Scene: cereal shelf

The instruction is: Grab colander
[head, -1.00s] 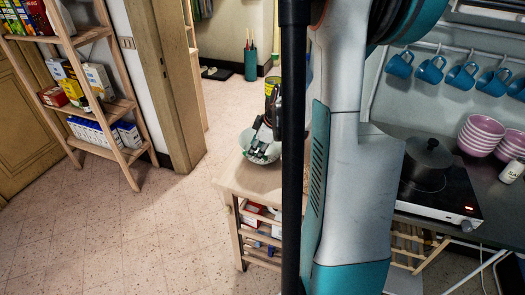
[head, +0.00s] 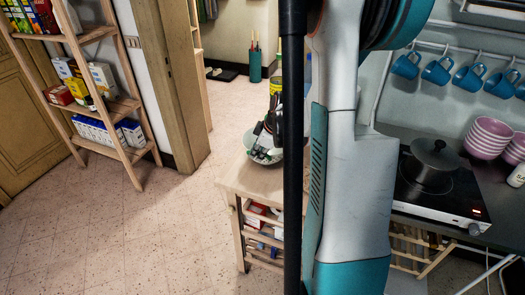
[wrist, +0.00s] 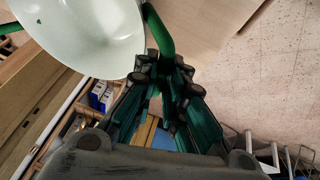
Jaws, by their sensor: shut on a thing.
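The colander (wrist: 85,30) is a pale white-green bowl at the upper left of the wrist view. A green handle (wrist: 157,30) at its side runs down between my fingers. My gripper (wrist: 168,75) is shut on this handle. In the head view the colander (head: 262,159) shows at the wooden table's top, partly hidden by my gripper (head: 266,140) and by my arm. I cannot tell whether the bowl touches the table.
The small wooden table (head: 245,180) has boxes on its lower rack. A stove with a dark pot (head: 432,160) is on the right counter, below hanging blue mugs (head: 437,70). A wooden shelf (head: 120,105) with boxes stands at left. The floor between is clear.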

